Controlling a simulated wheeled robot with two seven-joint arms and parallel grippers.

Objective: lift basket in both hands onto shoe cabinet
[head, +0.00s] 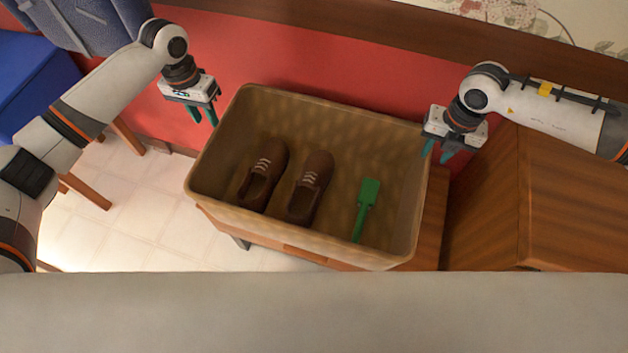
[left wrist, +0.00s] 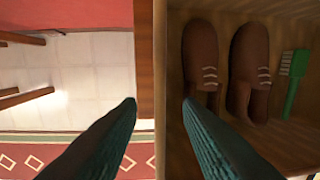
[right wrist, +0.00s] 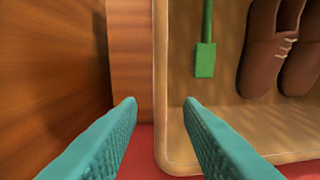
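A tan basket (head: 330,104) holds a pair of brown shoes (head: 262,175) and a green brush (head: 367,195). My left gripper (head: 204,118) is open above the basket's left side; in the left wrist view the basket rim (left wrist: 161,90) runs between its two parted fingers. My right gripper (head: 436,156) is open at the right side; in the right wrist view the rim (right wrist: 160,80) lies between its fingers. Neither gripper is visibly closed on the rim. A wooden cabinet (head: 575,200), seemingly the shoe cabinet, stands right of the basket.
The basket sits on a low wooden stand (head: 432,215). A red wall (head: 340,65) lies close behind. A blue-seated chair (head: 30,85) is at the left. Pale floor tiles (head: 130,220) are clear left of the basket. A pale surface (head: 320,310) crosses the near edge.

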